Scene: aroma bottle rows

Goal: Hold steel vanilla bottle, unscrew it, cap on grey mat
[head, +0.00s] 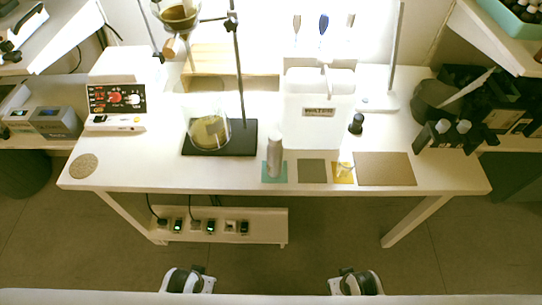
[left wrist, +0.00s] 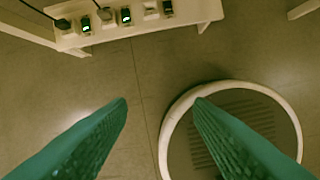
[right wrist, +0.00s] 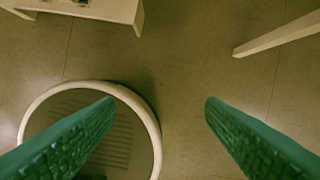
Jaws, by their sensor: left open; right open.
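A slim steel-grey bottle (head: 275,158), likely the vanilla bottle, stands upright on a green mat (head: 266,179) near the table's front edge. Its label and cap seam are too small to make out. A bare grey mat (head: 312,171) lies just right of it. My left gripper (left wrist: 160,100) is open and empty in the left wrist view, above the floor. My right gripper (right wrist: 160,102) is open and empty in the right wrist view, also above the floor. In the head view both arms show only at the bottom edge, well short of the table.
A yellow mat (head: 337,179) with a small clear item and a brown board (head: 385,168) lie to the right. Behind stand a glass beaker (head: 208,128) on a dark stand base, a white container (head: 318,130) and a small black bottle (head: 356,123).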

